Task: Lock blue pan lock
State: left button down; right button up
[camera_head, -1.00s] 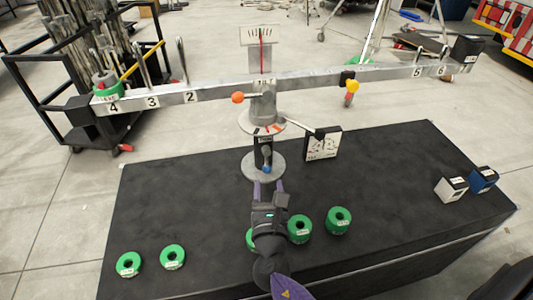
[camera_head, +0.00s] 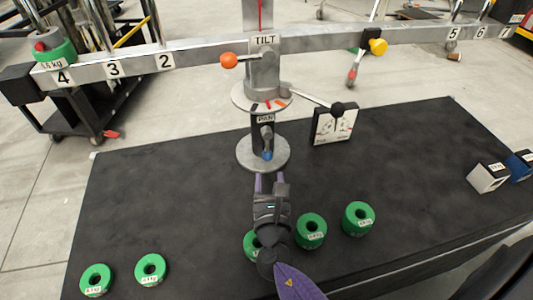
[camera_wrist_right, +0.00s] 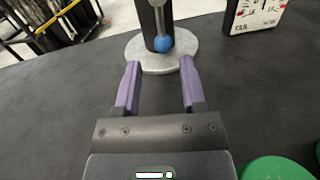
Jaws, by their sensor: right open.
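The blue pan lock (camera_head: 267,154) is a small blue ball on a short grey lever, low on the front of the black post marked PAN (camera_head: 263,135). The post stands on a round grey base (camera_head: 250,158). My right gripper (camera_head: 268,180) is open and empty in front of the base, its purple fingers pointing at the lock. In the right wrist view the blue ball (camera_wrist_right: 163,44) sits beyond the fingertips and between their lines, apart from them. The orange tilt knob (camera_head: 228,60) is higher up on the left. My left gripper is not in view.
Several green ring weights (camera_head: 311,231) lie along the front of the black table (camera_head: 200,200); one is partly hidden by my right arm. A dial box (camera_head: 335,124) stands right of the post. White (camera_head: 488,178) and blue (camera_head: 520,165) blocks sit at the right edge. The balance beam (camera_head: 190,55) spans above.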

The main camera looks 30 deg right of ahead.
aim_at(267, 146)
jog(key=b+x, duration=0.2)
jog(key=x, duration=0.6)
jog(key=shift+w, duration=0.15)
jog(key=shift+w+d+r, duration=0.1)
jog(key=shift+w+d, duration=0.2)
jog(key=shift+w, duration=0.15)
jog(key=c, duration=0.6)
grip_shut()
